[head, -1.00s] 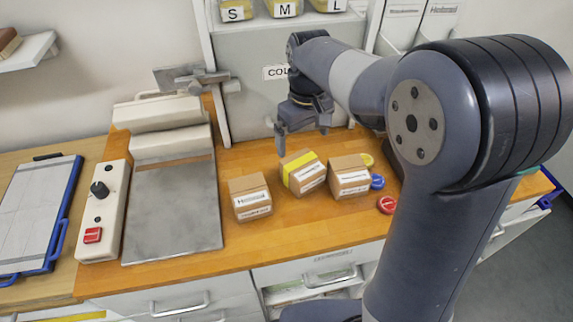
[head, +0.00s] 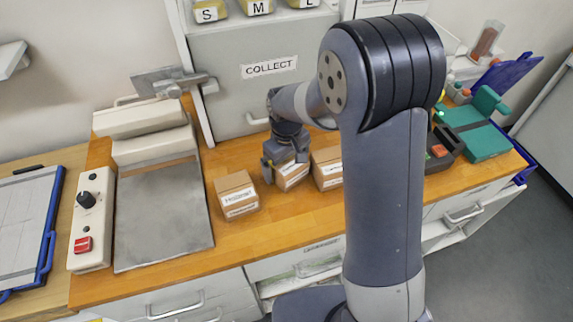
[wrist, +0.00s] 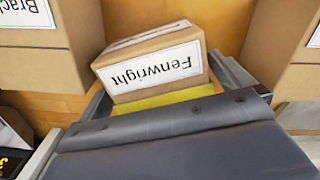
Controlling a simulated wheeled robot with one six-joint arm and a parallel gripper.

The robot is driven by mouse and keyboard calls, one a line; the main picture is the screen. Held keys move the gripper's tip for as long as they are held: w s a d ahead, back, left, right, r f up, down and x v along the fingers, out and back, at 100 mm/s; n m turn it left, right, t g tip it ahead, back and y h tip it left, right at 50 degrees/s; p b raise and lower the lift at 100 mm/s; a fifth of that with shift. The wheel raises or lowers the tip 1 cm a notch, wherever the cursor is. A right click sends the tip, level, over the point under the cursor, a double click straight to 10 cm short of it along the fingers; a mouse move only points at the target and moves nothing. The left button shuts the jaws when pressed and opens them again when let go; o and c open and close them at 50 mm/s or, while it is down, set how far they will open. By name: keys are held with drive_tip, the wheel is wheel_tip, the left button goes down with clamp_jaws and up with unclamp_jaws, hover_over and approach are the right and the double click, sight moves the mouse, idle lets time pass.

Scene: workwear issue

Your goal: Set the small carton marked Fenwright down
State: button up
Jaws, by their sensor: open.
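In the head view this carton (head: 292,180) is the middle of three, partly hidden by my gripper (head: 285,166). My gripper is open and down over it, with one finger on each side. In the wrist view the carton sits between the fingers of my gripper (wrist: 168,98). I cannot tell whether either finger touches it.
A similar carton (head: 237,196) stands left and another (head: 327,168) right, both close to the fingers. A metal plate (head: 163,217) with a control box (head: 91,220) lies further left. Behind is a grey panel marked COLLECT (head: 269,67). Bench in front of the cartons is clear.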

drive_tip(key=c, duration=1.1)
drive_tip(key=shift+r, duration=0.1)
